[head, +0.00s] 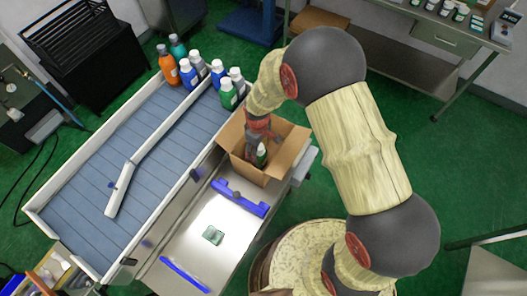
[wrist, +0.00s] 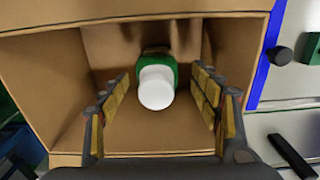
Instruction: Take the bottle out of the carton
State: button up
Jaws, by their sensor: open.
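An open cardboard carton (head: 275,168) stands at the end of the metal worktop in the head view, its flaps spread. In it stands a green bottle with a white cap (head: 262,154). In the wrist view the bottle (wrist: 157,85) shows its white cap toward the camera, inside the carton (wrist: 45,68). My gripper (wrist: 160,98) is open, with one yellow-padded finger on each side of the bottle and gaps between them and it. In the head view my gripper (head: 262,138) is over the carton and partly hides its inside. The bottle's lower part is hidden.
Several bottles (head: 198,70) stand at the far end of the blue conveyor (head: 130,130), left of the carton. A blue bracket (head: 240,198) and a small green block (head: 213,235) lie on the worktop (head: 190,235). The carton walls are close around my fingers.

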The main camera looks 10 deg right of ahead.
jog(key=f+b, duration=0.1)
jog(key=f, duration=0.3)
jog(key=f+b, duration=0.1)
jog(key=f, duration=0.3)
jog(key=shift+w+d+f, duration=0.15)
jog(key=shift+w+f, duration=0.05)
jog(key=shift+r, duration=0.1)
jog(key=shift+c, duration=1.1)
jog(key=c, duration=1.3)
